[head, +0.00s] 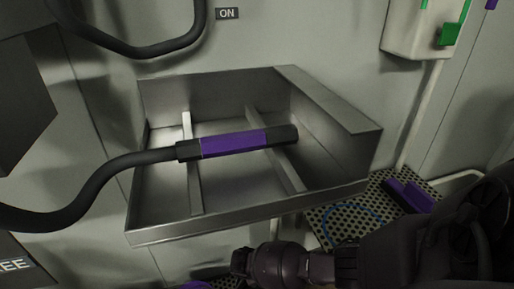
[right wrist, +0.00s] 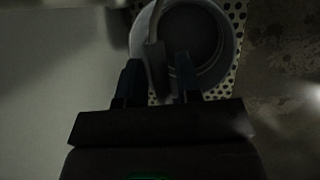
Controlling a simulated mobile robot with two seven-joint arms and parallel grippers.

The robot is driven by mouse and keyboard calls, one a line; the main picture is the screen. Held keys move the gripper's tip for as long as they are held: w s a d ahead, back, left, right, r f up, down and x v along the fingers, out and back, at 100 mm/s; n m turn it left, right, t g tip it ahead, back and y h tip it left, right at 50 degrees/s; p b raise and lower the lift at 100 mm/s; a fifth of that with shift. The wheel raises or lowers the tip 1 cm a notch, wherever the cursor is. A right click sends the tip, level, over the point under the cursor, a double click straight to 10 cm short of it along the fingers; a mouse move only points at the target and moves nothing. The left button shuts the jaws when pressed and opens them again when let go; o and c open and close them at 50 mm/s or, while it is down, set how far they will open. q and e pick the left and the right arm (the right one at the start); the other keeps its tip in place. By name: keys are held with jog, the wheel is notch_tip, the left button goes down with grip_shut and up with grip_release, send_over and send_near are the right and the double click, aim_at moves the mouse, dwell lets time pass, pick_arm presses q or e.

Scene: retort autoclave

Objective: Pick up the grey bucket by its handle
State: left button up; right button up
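The grey bucket (right wrist: 195,30) shows at the top of the right wrist view, seen from above into its round opening. Its pale handle (right wrist: 154,58) runs down from the top of the bucket toward my gripper. My right gripper (right wrist: 158,62) is open, with one dark finger on each side of the handle. A gap shows between the fingers and the handle; whether either finger touches it is too dark to tell. In the head view my right arm fills the lower right, and the bucket cannot be made out. My left gripper is in neither view.
A metal tray (head: 335,100) on the wall holds a purple-banded hose end (head: 235,143) with a black hose (head: 95,185). A perforated floor panel (head: 315,222) with a blue curved line and a purple object (head: 408,195) lie below right. A pale surface (right wrist: 50,80) is left of the bucket.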

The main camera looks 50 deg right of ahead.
grip_shut()
